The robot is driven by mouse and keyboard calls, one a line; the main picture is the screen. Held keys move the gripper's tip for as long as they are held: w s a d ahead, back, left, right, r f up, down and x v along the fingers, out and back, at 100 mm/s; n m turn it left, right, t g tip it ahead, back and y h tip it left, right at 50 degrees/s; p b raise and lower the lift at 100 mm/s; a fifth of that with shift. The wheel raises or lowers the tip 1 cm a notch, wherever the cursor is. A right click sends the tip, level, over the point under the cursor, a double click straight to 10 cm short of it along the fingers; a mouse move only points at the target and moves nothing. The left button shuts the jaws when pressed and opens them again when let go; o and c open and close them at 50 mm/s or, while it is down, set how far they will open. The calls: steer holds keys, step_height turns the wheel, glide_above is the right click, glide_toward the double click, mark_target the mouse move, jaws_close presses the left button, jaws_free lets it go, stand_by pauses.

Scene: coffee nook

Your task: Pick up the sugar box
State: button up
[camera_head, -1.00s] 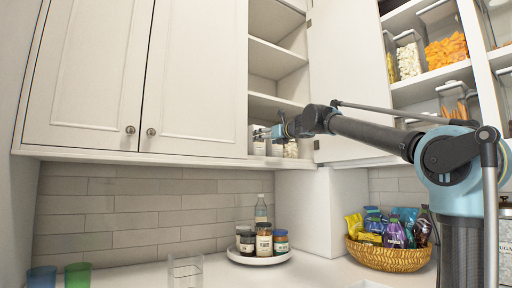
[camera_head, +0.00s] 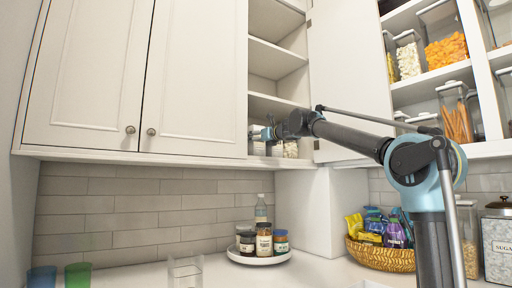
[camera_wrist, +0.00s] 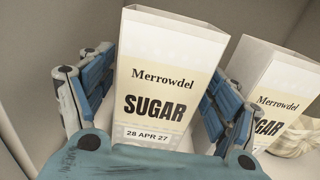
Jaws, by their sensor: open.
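In the wrist view a cream and white sugar box (camera_wrist: 165,80), labelled "Merrowdel SUGAR" and dated 28 APR 27, stands between the two blue-padded fingers of my gripper (camera_wrist: 160,95). The fingers are open, one on each side of the box; I cannot tell whether either touches it. A second sugar box (camera_wrist: 275,88) with the same label stands just to the right, beside the right finger. In the head view my gripper (camera_head: 262,134) reaches into the lowest shelf of the open cupboard, where the boxes are small and partly hidden.
The cupboard shelf board (camera_head: 275,103) lies above my gripper, and the open cupboard door (camera_head: 345,80) stands close to its right. A whitish lumpy item (camera_wrist: 295,138) lies right of the boxes. Below are a round tray of jars (camera_head: 245,259) and a snack basket (camera_head: 385,258).

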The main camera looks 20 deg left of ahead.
steer(key=c, duration=1.4)
steer(key=shift+c, duration=0.2)
step_height(320, 180, up, 10)
